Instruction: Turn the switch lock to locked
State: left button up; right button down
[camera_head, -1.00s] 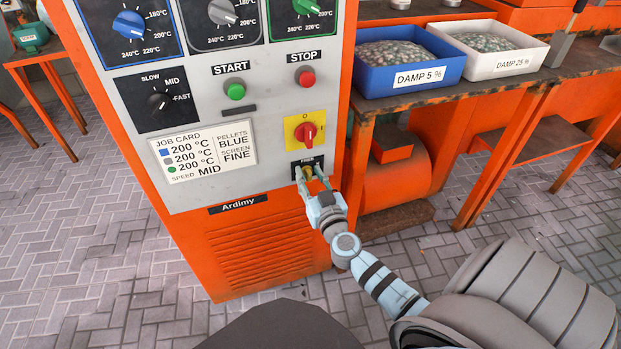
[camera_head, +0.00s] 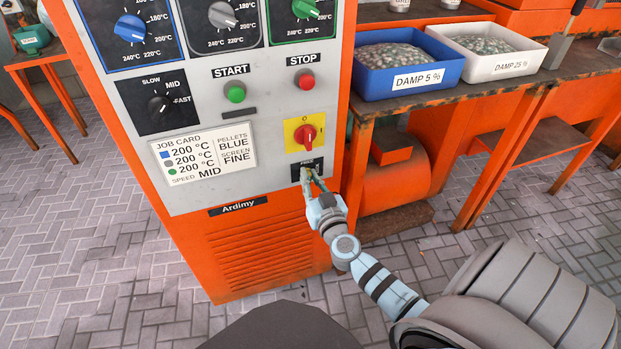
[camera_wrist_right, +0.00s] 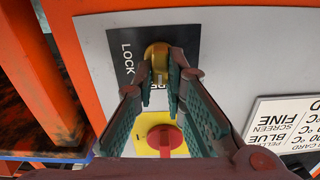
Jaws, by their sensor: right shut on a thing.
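The switch lock is a small brass knob on a black plate (camera_head: 296,172) low on the machine's grey panel. In the right wrist view the brass knob (camera_wrist_right: 156,50) sits between my fingertips, with the word LOCK beside it and a second label partly covered. My right gripper (camera_head: 308,175) reaches it from below and is shut on the knob; it also shows in the right wrist view (camera_wrist_right: 162,75). The fingers partly hide the knob, and I cannot tell its exact turn. My left gripper is not in view.
A red rotary switch on a yellow plate (camera_head: 293,141) sits just above the lock. Red STOP (camera_head: 306,83) and green START (camera_head: 236,94) buttons are higher up. A job card (camera_head: 203,153) is to the left. A bench with blue (camera_head: 410,78) and white (camera_head: 520,62) bins stands right.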

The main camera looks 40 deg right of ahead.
jog(key=m, duration=0.3)
jog(key=m+p, duration=0.1)
jog(key=m, duration=0.2)
jog(key=m+p, duration=0.1)
jog(key=m, duration=0.2)
jog(key=shift+d, duration=0.25)
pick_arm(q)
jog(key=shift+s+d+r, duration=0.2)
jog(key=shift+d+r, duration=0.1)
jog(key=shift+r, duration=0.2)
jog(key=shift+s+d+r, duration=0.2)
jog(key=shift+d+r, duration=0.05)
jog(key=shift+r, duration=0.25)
pick_arm(e)
jog(key=shift+d+f+m, duration=0.1)
jog(key=shift+f+m, duration=0.05)
jog(key=shift+m, duration=1.9)
jog(key=shift+f+m, duration=0.1)
jog(key=shift+m, duration=1.95)
jog(key=c, duration=1.6)
grip_release()
jog(key=shift+c, duration=0.2)
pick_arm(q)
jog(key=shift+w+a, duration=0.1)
pick_arm(e)
jog(key=shift+f, duration=0.1)
